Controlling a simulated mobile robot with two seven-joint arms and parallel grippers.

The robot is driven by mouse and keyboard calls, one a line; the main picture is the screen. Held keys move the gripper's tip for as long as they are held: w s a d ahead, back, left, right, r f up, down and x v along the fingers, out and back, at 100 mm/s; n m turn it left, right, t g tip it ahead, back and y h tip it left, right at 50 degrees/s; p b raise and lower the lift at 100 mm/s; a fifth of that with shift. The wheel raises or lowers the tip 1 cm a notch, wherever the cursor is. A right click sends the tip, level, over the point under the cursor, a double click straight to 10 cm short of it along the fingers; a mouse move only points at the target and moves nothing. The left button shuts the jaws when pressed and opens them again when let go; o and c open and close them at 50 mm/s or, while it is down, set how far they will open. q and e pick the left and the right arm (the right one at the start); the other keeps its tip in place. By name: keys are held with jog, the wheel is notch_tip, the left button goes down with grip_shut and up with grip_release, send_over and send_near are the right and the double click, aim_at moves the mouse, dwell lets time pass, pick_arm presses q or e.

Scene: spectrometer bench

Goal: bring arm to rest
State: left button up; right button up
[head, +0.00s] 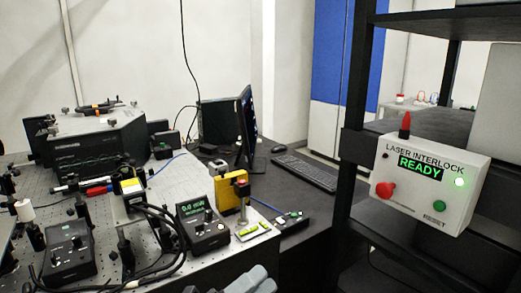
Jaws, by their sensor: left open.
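My left gripper (250,281) shows only in part at the bottom edge of the head view, as grey pieces in front of the bench's near edge. It is open, and I see nothing held in it. The rest of it and most of its arm are cut off by the frame. The optical bench (180,172) lies just beyond it, with a gap I cannot judge. My right gripper is not in view.
A meter with a green display (202,225), a yellow mount (230,189) and black cables crowd the bench's near side. A laser interlock box (430,183) reading READY hangs on a black rack (352,130) at right. A keyboard (305,171) lies behind.

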pick_arm(q)
jog(key=s+a+f+n+t+y+p, duration=0.1)
jog(key=s+a+f+n+t+y, duration=0.1)
jog(key=a+f+n+y, duration=0.65)
jog(key=s+a+f+n+t+y, duration=0.25)
jog(key=f+n+y, duration=0.3)
jog(key=n, duration=0.65)
jog(key=s+a+f+n+g+y, duration=0.3)
jog(key=s+a+f+n+g, duration=0.2)
jog(key=s+a+f+n, duration=0.3)
jog(key=s+f+p, duration=0.1)
jog(key=s+f, duration=0.1)
jog(key=s, duration=0.2)
jog(key=shift+s+a+f+n+g+y, duration=0.25)
jog(key=shift+a+f+n+g+y, duration=0.05)
jog(key=shift+f+n+g+y, duration=0.1)
